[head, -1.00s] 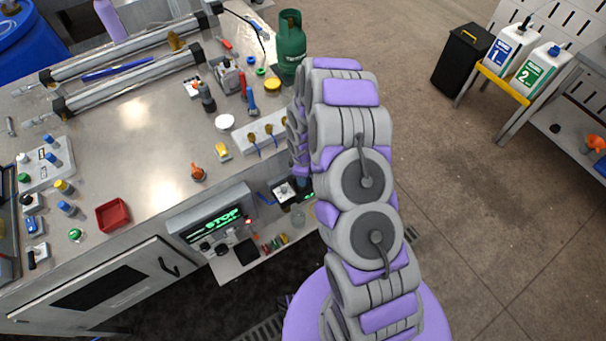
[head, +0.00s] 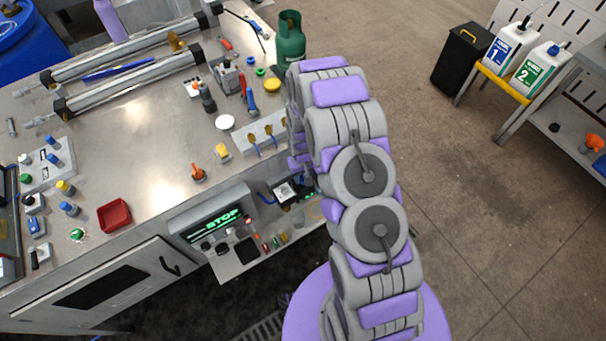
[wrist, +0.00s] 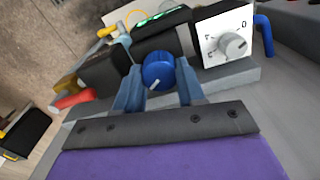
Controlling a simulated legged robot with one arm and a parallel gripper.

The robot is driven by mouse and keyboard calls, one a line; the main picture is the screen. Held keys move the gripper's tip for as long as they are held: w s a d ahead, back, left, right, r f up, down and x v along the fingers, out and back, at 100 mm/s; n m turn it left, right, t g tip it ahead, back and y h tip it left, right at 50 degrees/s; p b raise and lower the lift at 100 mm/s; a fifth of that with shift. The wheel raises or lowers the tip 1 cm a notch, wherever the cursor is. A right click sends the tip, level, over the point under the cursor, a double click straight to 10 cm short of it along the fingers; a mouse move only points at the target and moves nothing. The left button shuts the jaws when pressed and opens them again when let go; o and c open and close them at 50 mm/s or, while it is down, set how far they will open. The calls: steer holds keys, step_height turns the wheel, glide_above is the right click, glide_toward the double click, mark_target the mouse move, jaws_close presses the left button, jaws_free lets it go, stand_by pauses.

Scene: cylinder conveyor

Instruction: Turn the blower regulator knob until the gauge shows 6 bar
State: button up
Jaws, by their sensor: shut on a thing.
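A blue knob (wrist: 158,72) with a white pointer mark sits between the two blue-grey fingers of my gripper (wrist: 158,87) in the wrist view. My gripper is shut on this knob, with one finger at each side. The knob's white mark points down and left in the picture. A dark unit with a green lit readout (wrist: 152,24) is just beyond the knob, but its digits cannot be read. In the head view my arm hides the gripper and the knob.
A white dial plate with a grey knob (wrist: 232,46) is right of the fingers, and a blue hose (wrist: 264,36) is beside it. A red handle (wrist: 74,98) is at left. In the head view, a green bottle (head: 290,38) stands behind my arm.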

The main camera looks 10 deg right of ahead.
mark_target(303, 176)
steer(key=m, duration=0.5)
steer(key=shift+w+m, duration=0.15)
steer(key=shift+m, duration=2.25)
steer(key=o, duration=0.8)
step_height(303, 176, up, 17)
steer(key=shift+r+p, duration=0.15)
steer(key=shift+p, duration=0.45)
steer(key=shift+r, duration=0.1)
